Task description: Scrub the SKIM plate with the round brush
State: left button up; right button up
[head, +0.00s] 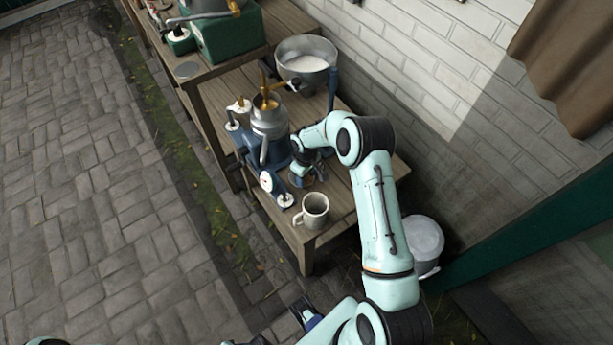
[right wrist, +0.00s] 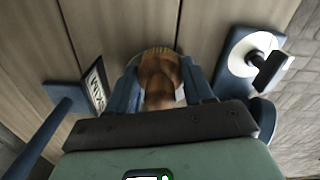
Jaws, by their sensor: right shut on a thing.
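My right gripper (head: 306,177) is low over the wooden bench, behind the mug. In the right wrist view its blue fingers (right wrist: 168,85) are shut on the round brush (right wrist: 160,75), which has a brown wooden body and a pale bristle edge at its far end. The SKIM plate (right wrist: 96,88) is a small framed label to the left of the brush, partly legible and apart from it. I cannot make out the plate in the head view. My left gripper (head: 307,313) seems to show as dark blue parts at the bottom edge, and its jaws are unclear.
A blue machine (head: 250,150) with a metal can stands close left of my right gripper. A grey mug (head: 313,211) stands at the bench's front corner. A bowl of white liquid (head: 306,62) is behind. A white disc with a black knob (right wrist: 252,58) is right of the brush.

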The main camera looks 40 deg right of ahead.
jog(key=shift+w+d, duration=0.15)
jog(key=shift+w, duration=1.35)
jog(key=shift+w+d, duration=0.15)
jog(key=shift+w, duration=1.35)
pick_arm(q)
jog(key=shift+w+r, duration=0.15)
jog(key=shift+r, duration=0.1)
pick_arm(e)
jog(key=shift+r, duration=0.1)
pick_arm(q)
jog(key=shift+w+r+p, duration=0.35)
jog(key=shift+r+p, duration=0.4)
jog(key=shift+w+r+p, duration=0.35)
jog(key=shift+r+p, duration=0.35)
pick_arm(e)
jog(key=shift+r, duration=3)
jog(key=shift+r, duration=0.1)
pick_arm(q)
jog(key=shift+w+r+p, duration=0.4)
jog(key=shift+r+p, duration=0.2)
jog(key=shift+r, duration=0.1)
pick_arm(e)
notch_tip(320, 180, up, 3)
jog(key=shift+d, duration=0.1)
